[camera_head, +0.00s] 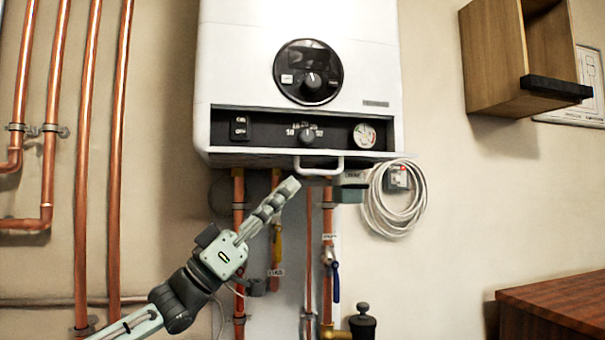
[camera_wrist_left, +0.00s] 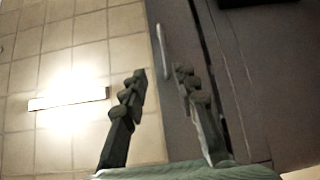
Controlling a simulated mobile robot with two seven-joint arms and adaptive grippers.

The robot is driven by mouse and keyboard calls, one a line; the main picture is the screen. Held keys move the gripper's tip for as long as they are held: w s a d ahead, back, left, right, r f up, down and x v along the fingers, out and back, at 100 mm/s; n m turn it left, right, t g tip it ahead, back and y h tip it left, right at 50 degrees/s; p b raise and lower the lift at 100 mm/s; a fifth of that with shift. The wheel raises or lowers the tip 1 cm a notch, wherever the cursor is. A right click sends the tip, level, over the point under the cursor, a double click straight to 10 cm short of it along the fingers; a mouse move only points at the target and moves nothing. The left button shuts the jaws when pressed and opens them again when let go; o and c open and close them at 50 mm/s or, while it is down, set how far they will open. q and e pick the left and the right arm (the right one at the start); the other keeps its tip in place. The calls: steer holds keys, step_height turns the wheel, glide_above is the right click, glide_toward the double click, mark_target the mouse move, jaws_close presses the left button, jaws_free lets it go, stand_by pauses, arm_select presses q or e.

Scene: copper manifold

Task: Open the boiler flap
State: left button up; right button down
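The white boiler (camera_head: 300,45) hangs on the wall in the head view. Its lower control recess is uncovered, showing a switch, a knob and a round gauge. The flap (camera_head: 250,155) shows as a thin, nearly edge-on strip below the recess, with a pale bar handle (camera_head: 320,171) at its front. My left gripper (camera_head: 289,188) is just below and left of the handle. In the left wrist view its two fingers (camera_wrist_left: 160,73) are apart, with the handle (camera_wrist_left: 162,50) just beyond and between their tips; contact is unclear. My right gripper is out of view.
Copper pipes (camera_head: 82,170) run up the left wall and below the boiler. A coiled white cable (camera_head: 392,210) hangs right of the handle. A wooden shelf box (camera_head: 492,58) and a wooden tabletop (camera_head: 560,300) are at the right.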

arm_select(q)
steer(key=v, duration=0.4)
steer(key=shift+s+a+f, duration=0.15)
steer(key=shift+a+f, duration=0.15)
steer(key=shift+c, duration=0.4)
